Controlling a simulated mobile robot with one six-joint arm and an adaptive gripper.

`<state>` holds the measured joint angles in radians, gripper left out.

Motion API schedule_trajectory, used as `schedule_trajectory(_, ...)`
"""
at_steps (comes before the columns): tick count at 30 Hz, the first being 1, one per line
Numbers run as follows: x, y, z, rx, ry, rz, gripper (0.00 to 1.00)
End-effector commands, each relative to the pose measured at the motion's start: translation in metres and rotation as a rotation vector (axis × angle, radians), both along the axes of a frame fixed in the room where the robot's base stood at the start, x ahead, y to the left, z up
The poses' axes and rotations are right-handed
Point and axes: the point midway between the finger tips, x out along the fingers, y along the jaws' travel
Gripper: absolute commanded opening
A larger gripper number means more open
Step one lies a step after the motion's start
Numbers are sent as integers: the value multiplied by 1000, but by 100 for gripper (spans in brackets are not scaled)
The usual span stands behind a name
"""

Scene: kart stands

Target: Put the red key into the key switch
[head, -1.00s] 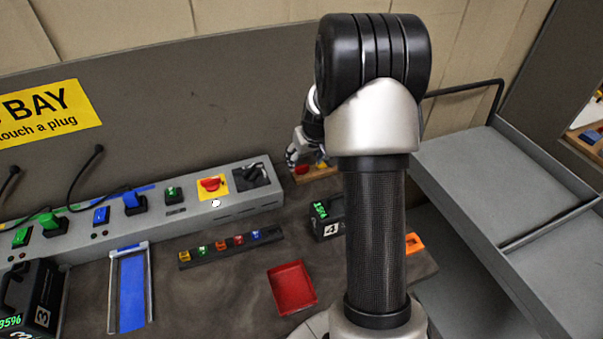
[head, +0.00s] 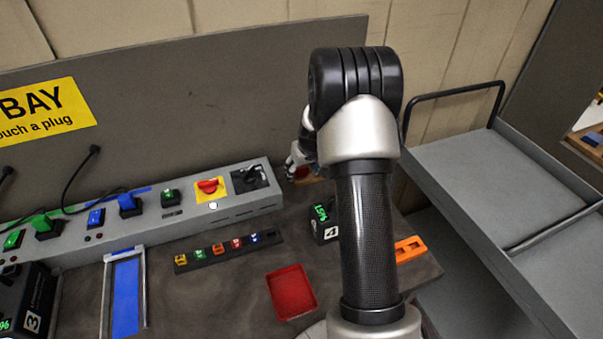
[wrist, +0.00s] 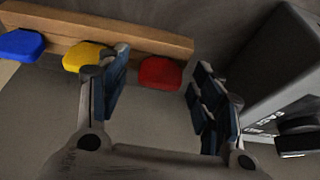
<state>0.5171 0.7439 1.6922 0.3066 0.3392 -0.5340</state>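The red key (wrist: 160,72) shows its rounded red head at the wooden rack (wrist: 130,34) in the wrist view. A yellow key (wrist: 82,56) and a blue key (wrist: 22,44) sit left of it. My gripper (wrist: 158,95) is open, one finger either side of the red head; I cannot tell if they touch it. In the head view my gripper (head: 297,160) is at the rack by the back wall, partly hidden. On the grey console (head: 225,205) are a red knob on a yellow plate (head: 209,188) and a black switch plate (head: 249,178); which is the key switch is unclear.
A red tray (head: 292,293), a strip of coloured pieces (head: 228,248) and an orange part (head: 409,249) lie on the bench. A grey cart (head: 490,190) stands right.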

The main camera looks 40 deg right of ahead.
Motion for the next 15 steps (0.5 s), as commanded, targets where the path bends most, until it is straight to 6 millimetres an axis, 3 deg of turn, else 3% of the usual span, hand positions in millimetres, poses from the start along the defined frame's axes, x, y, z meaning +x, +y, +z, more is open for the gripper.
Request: schedule_trajectory(15, 0, 0, 0, 0, 1, 0, 23)
